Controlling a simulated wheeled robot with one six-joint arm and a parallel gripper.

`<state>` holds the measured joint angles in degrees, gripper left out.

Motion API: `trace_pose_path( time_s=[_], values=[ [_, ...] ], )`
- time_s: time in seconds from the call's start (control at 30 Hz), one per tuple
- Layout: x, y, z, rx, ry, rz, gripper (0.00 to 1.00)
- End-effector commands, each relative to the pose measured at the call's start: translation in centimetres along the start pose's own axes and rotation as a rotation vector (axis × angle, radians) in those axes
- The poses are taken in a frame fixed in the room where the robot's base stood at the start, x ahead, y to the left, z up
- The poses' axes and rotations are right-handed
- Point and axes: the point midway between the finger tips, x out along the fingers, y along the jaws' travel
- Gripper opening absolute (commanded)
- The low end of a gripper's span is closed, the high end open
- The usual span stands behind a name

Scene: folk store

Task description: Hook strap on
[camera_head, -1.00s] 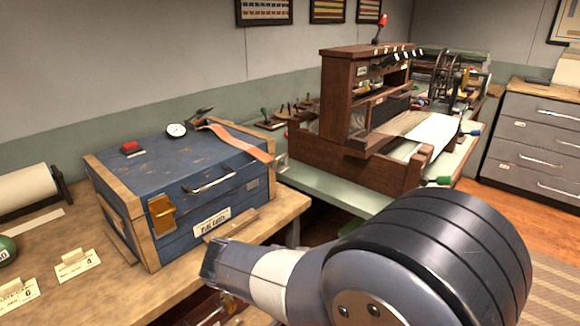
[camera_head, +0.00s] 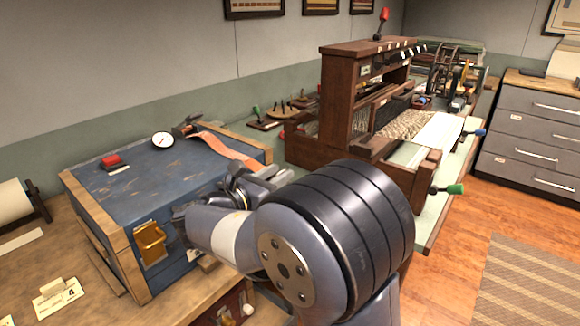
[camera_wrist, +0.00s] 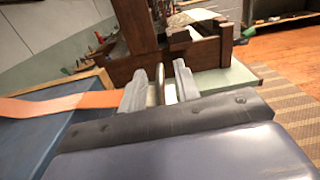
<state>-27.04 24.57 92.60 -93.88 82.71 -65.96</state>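The orange strap (camera_head: 226,150) lies across the lid of the blue trunk (camera_head: 120,199), running from a dark metal clamp-like piece (camera_head: 187,127) towards the trunk's front right. It also shows at the left in the wrist view (camera_wrist: 55,106). A brass latch (camera_head: 150,243) is on the trunk's front. My gripper (camera_head: 268,178) is just beside the strap's lower end, over the trunk's front right edge. In the wrist view my fingers (camera_wrist: 161,84) point towards the wooden loom, with the strap to their left.
The wooden loom (camera_head: 335,100) stands on a green bench behind my gripper. Grey drawers (camera_head: 530,145) are at the right. Open wooden floor lies between.

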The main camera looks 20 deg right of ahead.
Motion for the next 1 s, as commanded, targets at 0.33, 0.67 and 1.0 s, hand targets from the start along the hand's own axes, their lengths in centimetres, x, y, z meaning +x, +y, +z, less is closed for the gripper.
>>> trace_pose_path(
  time_s=[0.33, 0.67, 1.0],
  values=[
    [4.6, 0.0, -0.1, 0.001, 0.002, -0.001, 0.31],
    [5.0, 0.0, 0.0, 0.001, 0.001, 0.000, 0.31],
    [5.0, 0.0, 0.0, 0.001, 0.002, 0.000, 0.05]
  ],
)
